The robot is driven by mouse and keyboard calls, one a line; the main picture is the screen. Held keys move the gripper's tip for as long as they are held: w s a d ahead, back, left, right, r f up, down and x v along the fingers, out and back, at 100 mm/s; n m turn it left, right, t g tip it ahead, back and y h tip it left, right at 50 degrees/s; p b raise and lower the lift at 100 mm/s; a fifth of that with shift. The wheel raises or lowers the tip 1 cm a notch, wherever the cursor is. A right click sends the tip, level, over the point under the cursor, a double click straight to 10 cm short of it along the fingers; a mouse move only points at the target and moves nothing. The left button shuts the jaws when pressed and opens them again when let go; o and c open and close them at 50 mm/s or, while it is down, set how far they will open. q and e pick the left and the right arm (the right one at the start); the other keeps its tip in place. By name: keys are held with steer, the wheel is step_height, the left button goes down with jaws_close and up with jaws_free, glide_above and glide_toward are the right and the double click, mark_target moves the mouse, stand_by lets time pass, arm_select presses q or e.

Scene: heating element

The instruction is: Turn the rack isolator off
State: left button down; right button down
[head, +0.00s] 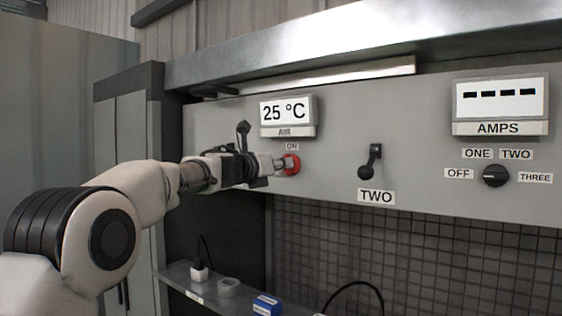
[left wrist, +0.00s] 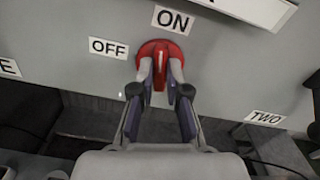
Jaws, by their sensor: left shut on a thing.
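The rack isolator is a round red knob (head: 292,163) on the grey panel, with an ON label (head: 291,146) above it. In the left wrist view the red knob (left wrist: 160,45) has the ON label (left wrist: 173,19) above it and the OFF label (left wrist: 108,48) to its left. Its grip stands about upright, towards ON. My left gripper (head: 279,164) reaches it from the left and is shut on it, one finger on each side in the left wrist view (left wrist: 160,72). The gripper hides part of the knob and the OFF label in the head view. My right gripper is not in view.
A black lever (head: 371,162) marked TWO and a rotary selector (head: 496,176) sit to the right. Another black lever (head: 243,132) is just behind my left gripper. An air display (head: 285,111) reads 25 °C. A shelf (head: 180,275) below holds a plug and small items.

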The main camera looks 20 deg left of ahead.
arm_select(q)
steer(key=shift+f+n+p, duration=0.1)
steer(key=shift+n+p, duration=2.95)
steer(key=shift+n, duration=4.55)
steer(key=c, duration=1.2)
jaws_free()
steer(key=shift+w, duration=0.1)
steer(key=shift+o, duration=0.2)
steer(key=v, duration=1.1)
steer(key=shift+s+f, duration=0.2)
steer(key=shift+s, duration=0.05)
